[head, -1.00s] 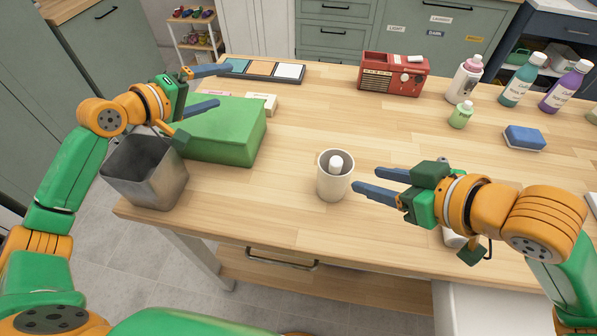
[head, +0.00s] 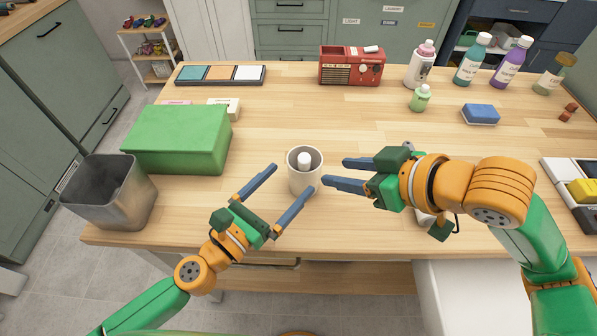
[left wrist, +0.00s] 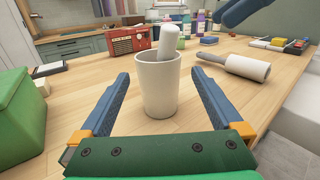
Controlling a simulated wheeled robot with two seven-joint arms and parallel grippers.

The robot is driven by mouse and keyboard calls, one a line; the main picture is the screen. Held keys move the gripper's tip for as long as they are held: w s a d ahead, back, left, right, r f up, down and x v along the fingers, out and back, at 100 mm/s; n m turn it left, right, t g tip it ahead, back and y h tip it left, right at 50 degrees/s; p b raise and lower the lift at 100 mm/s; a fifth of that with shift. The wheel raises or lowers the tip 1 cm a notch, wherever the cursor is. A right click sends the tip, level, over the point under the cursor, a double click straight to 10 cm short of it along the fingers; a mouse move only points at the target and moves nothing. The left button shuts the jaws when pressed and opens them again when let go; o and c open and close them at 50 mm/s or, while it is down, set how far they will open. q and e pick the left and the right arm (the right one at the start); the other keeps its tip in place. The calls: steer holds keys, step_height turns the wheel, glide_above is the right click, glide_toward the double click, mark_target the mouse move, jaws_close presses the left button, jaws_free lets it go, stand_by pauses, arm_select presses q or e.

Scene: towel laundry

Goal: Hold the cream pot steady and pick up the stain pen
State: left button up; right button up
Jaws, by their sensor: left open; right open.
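The cream pot (head: 303,183) stands upright on the wooden table, near its front edge. A white rounded pen, which looks like the stain pen (head: 304,160), stands in it with its top above the rim; in the left wrist view the pen (left wrist: 168,42) leans slightly. My left gripper (head: 293,180) is open just in front of the pot, its fingers pointing at it. In the left wrist view the pot (left wrist: 158,85) sits between the finger ends, with gaps at both sides. My right gripper (head: 335,171) is open and empty just right of the pot, fingertips pointing left towards it.
A green box (head: 178,140) and a metal bin (head: 108,195) are at left. A white roller (left wrist: 248,67) lies right of the pot, partly under my right gripper. A red radio (head: 351,68), several bottles and a blue sponge (head: 480,114) stand farther back. The table behind the pot is clear.

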mark_target(294, 186)
arm_select(q)
steer(key=f, duration=0.4)
steer(key=shift+a+f, duration=0.2)
steer(key=shift+f, duration=0.05)
steer(key=x, duration=0.7)
steer(key=shift+w+d, duration=0.2)
steer(key=shift+s, duration=0.1)
steer(key=shift+c, duration=0.9)
steer(key=c, duration=1.1)
